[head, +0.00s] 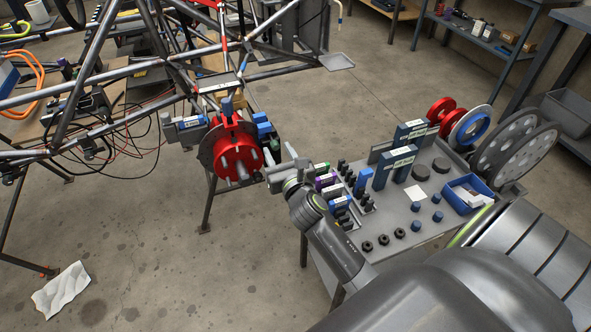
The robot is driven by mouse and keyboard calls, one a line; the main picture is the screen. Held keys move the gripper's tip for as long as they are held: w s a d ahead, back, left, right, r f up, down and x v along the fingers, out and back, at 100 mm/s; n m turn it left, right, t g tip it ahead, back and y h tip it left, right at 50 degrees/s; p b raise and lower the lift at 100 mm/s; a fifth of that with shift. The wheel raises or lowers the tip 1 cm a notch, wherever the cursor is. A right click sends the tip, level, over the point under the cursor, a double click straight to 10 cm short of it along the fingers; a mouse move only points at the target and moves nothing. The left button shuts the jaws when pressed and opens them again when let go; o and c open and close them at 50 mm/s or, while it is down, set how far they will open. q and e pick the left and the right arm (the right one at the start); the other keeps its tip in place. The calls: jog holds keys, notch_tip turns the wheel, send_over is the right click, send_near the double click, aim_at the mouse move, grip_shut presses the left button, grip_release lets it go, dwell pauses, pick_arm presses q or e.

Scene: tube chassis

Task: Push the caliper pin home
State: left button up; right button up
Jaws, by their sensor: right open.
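A red hub (237,158) with a dark disc behind it is mounted at the corner of the tube chassis (150,70). A blue and dark block (265,130), which looks like the caliper, sits at the right edge of the disc. The caliper pin is too small to make out. My right gripper (279,168) is open, just right of the hub and below the blue block. Its fingers point toward the hub. I cannot tell whether it touches anything. My left gripper is not in view.
A grey parts cart (437,218) stands right of the hub, under my right arm. It carries dark blocks, black nuts, a blue bin (467,194) and discs (516,146). Loose cables (125,140) hang left of the hub. A white cloth (63,290) lies on open floor.

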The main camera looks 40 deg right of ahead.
pick_arm(q)
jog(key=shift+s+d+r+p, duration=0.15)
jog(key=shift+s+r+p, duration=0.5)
jog(key=shift+p, duration=0.25)
pick_arm(e)
jog(key=v, duration=1.4)
jog(key=shift+a, duration=0.15)
